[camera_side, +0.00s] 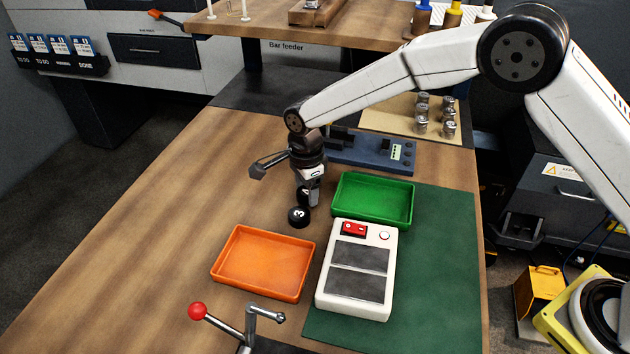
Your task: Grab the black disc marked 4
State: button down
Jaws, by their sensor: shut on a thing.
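My gripper (309,192) points down at the wooden table and is shut on a black disc (304,190). A small part of a white mark shows on this disc, but the number is too small and covered to read clearly. A second black disc, marked 3 (298,216), sits on the table just in front of the gripper, close to the held disc. I cannot tell whether the two discs touch, or whether the held disc is off the table.
An orange tray (224,277) stands front left, and a green tray (408,222) stands right of my gripper. A red-knobbed lever (198,311) is at the front. The table's left side is clear.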

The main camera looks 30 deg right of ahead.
notch_tip(320, 180, up, 2)
jog(key=shift+r, duration=0.15)
jog(key=s+d+r, duration=0.2)
jog(key=s+r, duration=0.3)
jog(key=s, duration=0.1)
jog(key=s+d+r, duration=0.2)
jog(key=s+r, duration=0.2)
jog(key=s, duration=0.3)
jog(key=shift+d+r, duration=0.35)
jog(key=shift+s, duration=0.1)
